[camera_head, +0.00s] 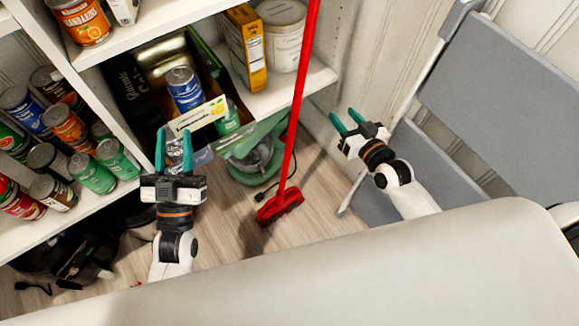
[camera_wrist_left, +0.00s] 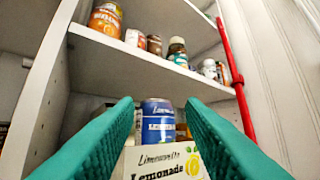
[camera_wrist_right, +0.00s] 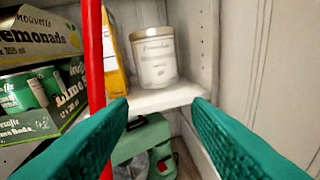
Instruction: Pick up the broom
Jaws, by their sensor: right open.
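The red broom (camera_head: 297,105) stands nearly upright with its head on the wood floor, its long handle leaning against the shelving. Its handle shows at the right in the left wrist view (camera_wrist_left: 234,78) and at the left in the right wrist view (camera_wrist_right: 95,70). My left gripper (camera_head: 174,150) is open and empty, left of the broom and in front of the lemonade box. My right gripper (camera_head: 349,122) is open and empty, to the right of the handle and apart from it. In the right wrist view the handle is beyond the left finger (camera_wrist_right: 160,125).
White corner shelving (camera_head: 300,82) holds cans, a yellow box (camera_head: 245,48) and a white jar (camera_wrist_right: 154,55). A green mixer (camera_head: 255,155) sits below. A grey folding chair (camera_head: 490,85) stands at right. A pale surface (camera_head: 400,260) spans the foreground.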

